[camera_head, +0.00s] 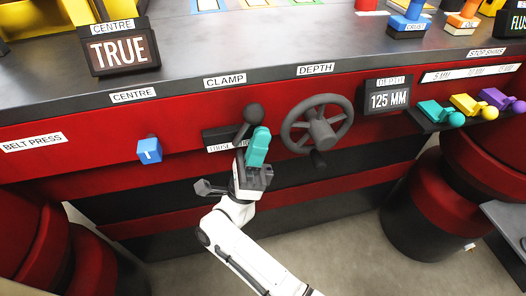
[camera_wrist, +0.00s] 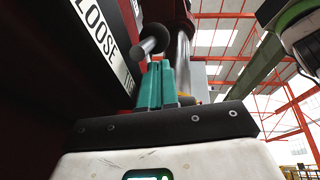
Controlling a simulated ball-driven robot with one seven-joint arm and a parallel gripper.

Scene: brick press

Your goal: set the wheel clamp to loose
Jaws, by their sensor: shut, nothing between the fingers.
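The clamp lever (camera_head: 243,130) is dark with a round black knob (camera_head: 253,113) at its upper end. It stands on the red press front under the CLAMP label (camera_head: 225,81). Its plate label is partly hidden behind the lever and my gripper. My gripper (camera_head: 260,133) has teal fingers, shut and empty, just right of the lever and close to it. In the wrist view the fingers (camera_wrist: 160,68) point up beside the lever's black knob (camera_wrist: 158,38); I cannot tell if they touch. A LOOSE label (camera_wrist: 102,30) shows at the left there.
The dark handwheel (camera_head: 318,128) under the DEPTH label is close on the right of my gripper. A blue knob (camera_head: 149,151) is on the left. The depth display (camera_head: 388,99) reads 125 MM; the centre display (camera_head: 119,52) reads TRUE. Coloured stop shims (camera_head: 440,113) lie far right.

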